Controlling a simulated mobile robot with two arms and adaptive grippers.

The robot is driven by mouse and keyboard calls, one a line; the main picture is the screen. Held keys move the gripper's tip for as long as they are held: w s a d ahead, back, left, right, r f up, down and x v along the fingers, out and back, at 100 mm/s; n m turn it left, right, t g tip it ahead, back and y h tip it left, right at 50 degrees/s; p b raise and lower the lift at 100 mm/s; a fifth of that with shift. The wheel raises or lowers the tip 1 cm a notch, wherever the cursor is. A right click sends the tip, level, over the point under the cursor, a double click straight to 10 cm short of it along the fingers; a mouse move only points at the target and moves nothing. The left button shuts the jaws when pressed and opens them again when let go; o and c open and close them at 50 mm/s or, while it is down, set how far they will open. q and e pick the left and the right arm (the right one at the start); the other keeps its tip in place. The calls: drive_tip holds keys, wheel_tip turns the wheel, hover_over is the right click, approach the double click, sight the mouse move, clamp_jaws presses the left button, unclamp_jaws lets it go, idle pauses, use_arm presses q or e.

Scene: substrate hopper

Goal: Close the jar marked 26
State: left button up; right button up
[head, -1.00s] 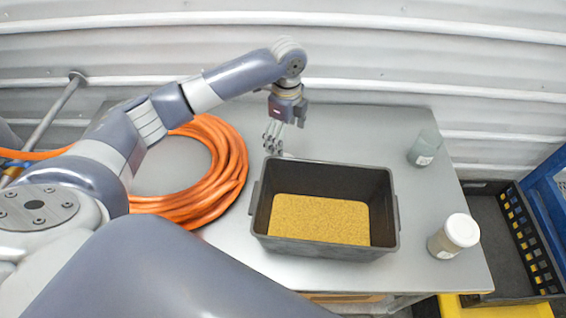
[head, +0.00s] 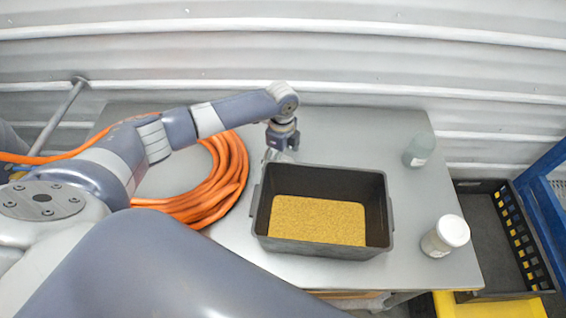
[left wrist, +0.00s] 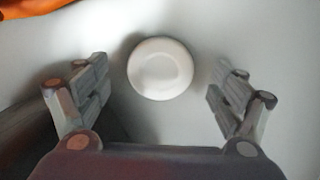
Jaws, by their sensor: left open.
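A round white lid (left wrist: 161,69) lies on the table in the left wrist view, between my spread fingers but apart from them. My left gripper (head: 278,154) is open and empty, pointing down just behind the tub's far left corner. In the head view the lid cannot be made out there. A grey-green translucent jar (head: 419,150) with no white lid on it stands at the back right of the table. A second jar (head: 445,236) with a white lid on stands at the front right. Both carry labels too small to read. My right gripper is not in view.
A black tub (head: 386,212) holding yellow grains (head: 318,220) stands mid-table, between the gripper and the front jar. A coiled orange hose (head: 222,178) lies to the left. A black crate (head: 490,235) is beyond the right edge. The table's back strip is clear.

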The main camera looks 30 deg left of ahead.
use_arm(q)
drive_tip(key=shift+f, duration=1)
drive_tip(key=c, duration=0.9)
drive_tip(key=shift+o, duration=0.2)
drive_tip(key=shift+r, duration=0.1)
wheel_tip(320, 180, up, 10)
drive_tip(key=b, duration=0.3)
